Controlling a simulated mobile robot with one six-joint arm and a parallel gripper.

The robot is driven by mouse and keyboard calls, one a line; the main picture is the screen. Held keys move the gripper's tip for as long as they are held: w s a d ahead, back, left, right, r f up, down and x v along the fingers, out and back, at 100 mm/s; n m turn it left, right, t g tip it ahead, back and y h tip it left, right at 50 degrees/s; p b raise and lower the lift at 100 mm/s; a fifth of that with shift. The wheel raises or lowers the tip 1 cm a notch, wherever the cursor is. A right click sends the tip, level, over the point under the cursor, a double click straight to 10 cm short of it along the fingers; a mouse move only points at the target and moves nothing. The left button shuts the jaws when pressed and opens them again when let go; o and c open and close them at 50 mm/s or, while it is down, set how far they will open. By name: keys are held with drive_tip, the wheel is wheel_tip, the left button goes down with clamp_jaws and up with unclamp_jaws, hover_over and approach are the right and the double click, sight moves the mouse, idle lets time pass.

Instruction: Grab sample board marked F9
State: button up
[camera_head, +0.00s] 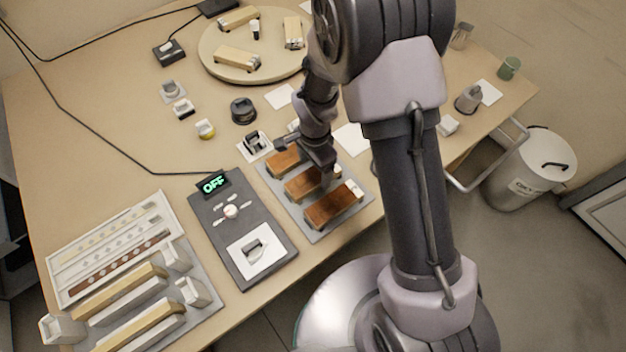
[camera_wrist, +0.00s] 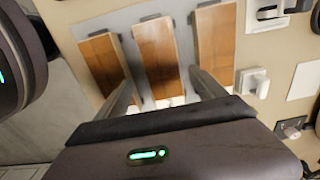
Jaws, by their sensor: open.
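Three brown wooden sample boards lie side by side on a grey mat (camera_head: 318,236): a far board (camera_head: 280,160), a middle board (camera_head: 301,186) and a near board (camera_head: 333,206). I cannot read a mark on any, so I cannot tell which is F9. My gripper (camera_head: 324,172) is over the middle board and partly hides it. In the wrist view my gripper (camera_wrist: 162,78) is open, its fingers on either side of the middle board (camera_wrist: 158,50). A left board (camera_wrist: 102,62) and a right board (camera_wrist: 216,40) flank it. Contact cannot be told.
A dark panel (camera_head: 215,205) with an "OFF" display is left of the mat. A rack with pale bars (camera_head: 120,292) stands at the front left. A round turntable (camera_head: 215,65) with blocks is at the back. A bin (camera_head: 530,175) stands beyond the table's right edge.

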sight(313, 177)
drive_tip(key=f+b, duration=0.1)
drive_tip(key=f, duration=0.1)
drive_tip(key=f+b, duration=0.1)
drive_tip(key=f, duration=0.2)
drive_tip(key=shift+w+a+f+b, duration=0.15)
drive_tip(key=shift+a+f+b, duration=0.05)
drive_tip(key=shift+b, duration=0.15)
drive_tip(key=shift+r, duration=0.15)
drive_tip(key=c, duration=1.6)
drive_tip(key=shift+r, duration=0.1)
